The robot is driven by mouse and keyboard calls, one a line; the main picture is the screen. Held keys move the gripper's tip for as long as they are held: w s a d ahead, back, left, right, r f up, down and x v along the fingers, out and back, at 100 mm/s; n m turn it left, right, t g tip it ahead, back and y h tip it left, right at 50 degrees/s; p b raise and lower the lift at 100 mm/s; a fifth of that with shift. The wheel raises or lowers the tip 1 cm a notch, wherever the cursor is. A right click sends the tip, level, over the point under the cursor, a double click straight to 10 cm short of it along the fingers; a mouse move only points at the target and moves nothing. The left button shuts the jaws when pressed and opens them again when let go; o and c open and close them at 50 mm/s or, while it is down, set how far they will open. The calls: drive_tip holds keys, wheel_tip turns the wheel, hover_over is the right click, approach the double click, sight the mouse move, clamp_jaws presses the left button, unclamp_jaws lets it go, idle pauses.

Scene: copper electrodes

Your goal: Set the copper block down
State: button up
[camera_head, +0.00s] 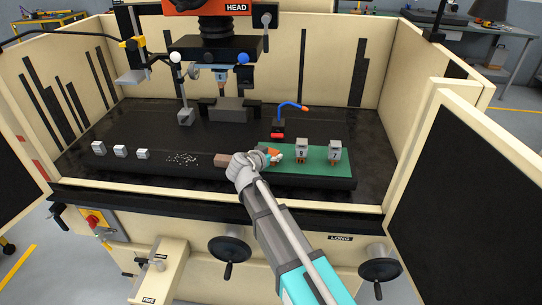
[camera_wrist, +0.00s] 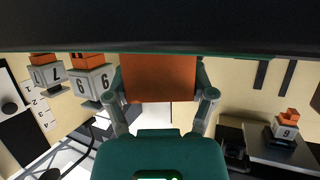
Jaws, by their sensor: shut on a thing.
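The copper block (camera_wrist: 158,78) is orange-brown and sits between the two fingers of my gripper (camera_wrist: 160,92) in the wrist view. My gripper is shut on it. In the head view my gripper (camera_head: 259,158) is low at the left end of the green mat (camera_head: 318,172), and orange copper (camera_head: 276,156) shows just beside it. The fingers hide part of the block there. In the wrist view the block's upper edge lies against the green-edged dark band (camera_wrist: 160,30). I cannot tell whether the block touches the mat.
Two numbered grey blocks with copper parts, marked 9 (camera_head: 301,146) and 7 (camera_head: 334,147), stand right of my gripper. A brown block (camera_head: 222,160) lies just left. Small grey cubes (camera_head: 120,151) stand farther left. A vice (camera_head: 231,109) and an orange-tipped blue hose (camera_head: 290,105) are behind.

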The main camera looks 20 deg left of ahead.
drive_tip(key=o, duration=1.3)
drive_tip(key=shift+f, duration=0.1)
drive_tip(key=shift+c, duration=0.2)
drive_tip(key=shift+s+r, duration=0.1)
drive_tip(key=shift+r, duration=0.15)
drive_tip(key=p+v, duration=0.4)
drive_tip(key=v, duration=0.8)
drive_tip(key=shift+f+p, duration=0.15)
drive_tip(key=shift+p, duration=0.15)
